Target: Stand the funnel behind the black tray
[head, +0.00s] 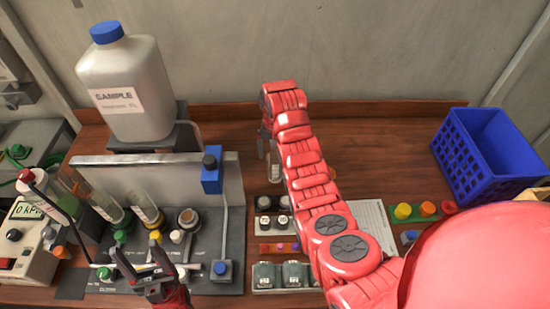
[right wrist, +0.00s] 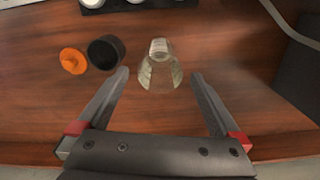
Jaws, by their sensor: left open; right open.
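A clear glass piece that looks like the funnel (right wrist: 160,72) stands on the wood, narrow end up, in the right wrist view. It lies between and just beyond the fingertips of my right gripper (right wrist: 159,84), which is open and empty. In the head view the glass (head: 274,166) shows just below my right gripper (head: 267,143), partly hidden by my red arm. My left gripper (head: 162,268) is open at the front of a dark base (head: 206,246) holding vials. I cannot tell whether this base is the black tray.
A white sample jug (head: 130,85) stands at the back left behind a metal panel (head: 140,172). A blue crate (head: 485,155) stands at right. A black cup (right wrist: 106,52) and an orange piece (right wrist: 73,61) lie beside the glass. Wood along the back wall is mostly clear.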

